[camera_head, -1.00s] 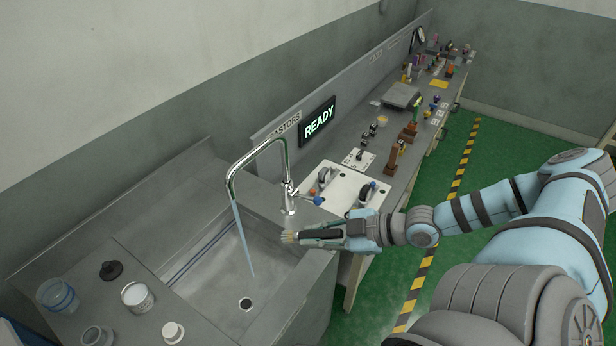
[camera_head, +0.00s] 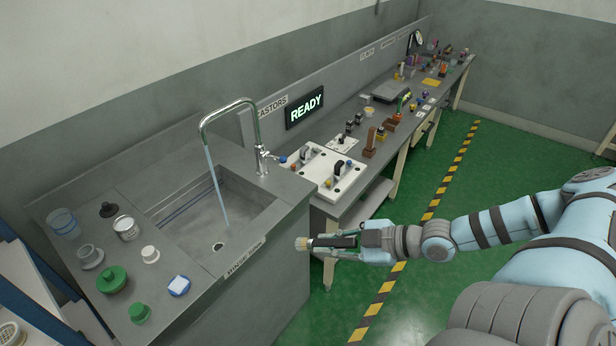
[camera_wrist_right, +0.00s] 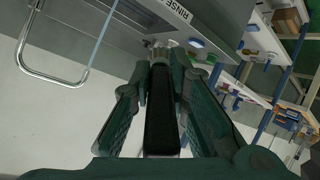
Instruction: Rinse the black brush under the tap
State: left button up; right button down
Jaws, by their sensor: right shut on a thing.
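The black brush (camera_head: 332,242) has a dark handle and pale bristles at its tip. My right gripper (camera_head: 345,242) is shut on its handle and holds it roughly level, bristles to the left, in front of the sink unit's right front edge. In the right wrist view the brush (camera_wrist_right: 161,115) lies between the two fingers. The tap (camera_head: 233,108) is a chrome gooseneck, and a thin stream of water (camera_head: 216,185) falls from it into the sink (camera_head: 190,222). The bristles are outside the basin, to the right of the stream and apart from it. My left gripper is not in view.
Left of the basin stand a glass beaker (camera_head: 63,223), a green lidded pot (camera_head: 112,280) and several small containers. A white tray (camera_head: 318,170) with parts stands right of the tap. Green floor lies open below the brush.

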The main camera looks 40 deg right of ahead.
aim_at(283, 159)
jog(key=k, duration=0.2)
jog(key=z, duration=2.65)
jog(key=i, duration=2.15)
jog(key=u, duration=1.05)
